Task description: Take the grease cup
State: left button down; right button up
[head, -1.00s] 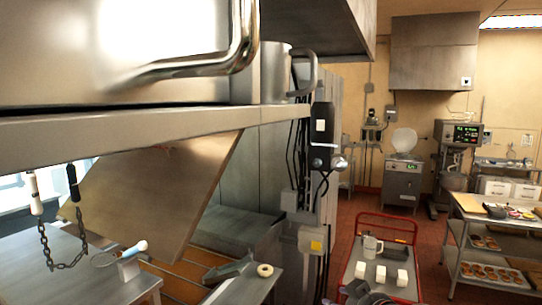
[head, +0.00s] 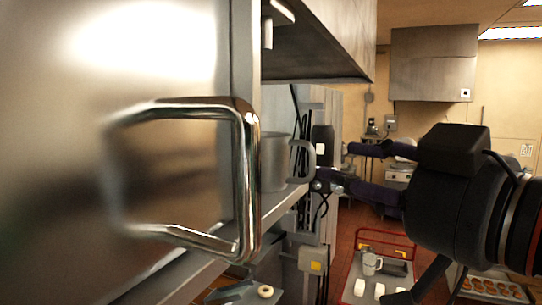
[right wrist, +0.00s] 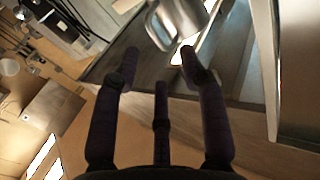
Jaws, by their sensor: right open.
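A grey metal cup (head: 273,165) stands upright on the steel shelf (head: 283,203), its handle to the right. It is partly hidden by a large bright bar handle (head: 247,180) on a steel panel in front. My right gripper (head: 336,164) is open, fingers pointing left toward the cup handle. In the right wrist view a shiny metal cup (right wrist: 178,22) shows at the top, just beyond the open, empty fingers of my right gripper (right wrist: 160,58); I see no clear contact. A second, light cup (head: 371,264) stands on the red-framed cart. My left gripper is not in view.
The steel panel fills the left, close to the camera. A steel hood (head: 325,40) hangs above the shelf. Cables and a dark switch box (head: 322,143) are behind the cup. The red-framed cart (head: 352,290) with white blocks stands below at right.

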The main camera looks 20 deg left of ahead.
aim_at(278, 162)
jog(key=shift+x, duration=0.8)
jog(key=p+x, duration=0.1)
jog(key=x, duration=0.1)
jog(key=p+x, duration=0.1)
jog(key=x, duration=0.2)
jog(key=shift+w+d+r+p, duration=0.1)
jog(key=shift+w+r+p, duration=0.05)
jog(key=shift+w+p, duration=0.2)
jog(key=shift+s+d, duration=0.1)
grip_shut()
